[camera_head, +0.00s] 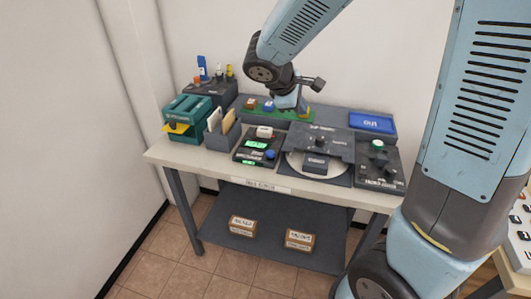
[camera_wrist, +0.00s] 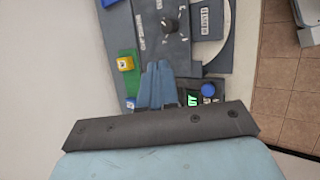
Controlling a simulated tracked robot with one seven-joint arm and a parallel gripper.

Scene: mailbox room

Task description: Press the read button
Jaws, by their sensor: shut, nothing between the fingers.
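No label that clearly reads "read" is legible. A dark device (camera_head: 246,153) with lit green displays stands at the middle front of the table. A round blue button (camera_head: 270,154) is on its right side; it also shows in the wrist view (camera_wrist: 208,90), right of my fingers. My gripper (camera_head: 301,110) is shut and empty, above the back of the table by the right end of a green board (camera_head: 285,115). In the wrist view my blue fingers (camera_wrist: 158,66) are together, pointing toward a grey panel with a dark knob (camera_wrist: 169,25). My gripper hides part of the device there.
A teal box (camera_head: 187,117) and an envelope holder (camera_head: 222,130) stand left. A panel with a green button (camera_head: 378,144) and a blue "out" tray (camera_head: 372,122) are right.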

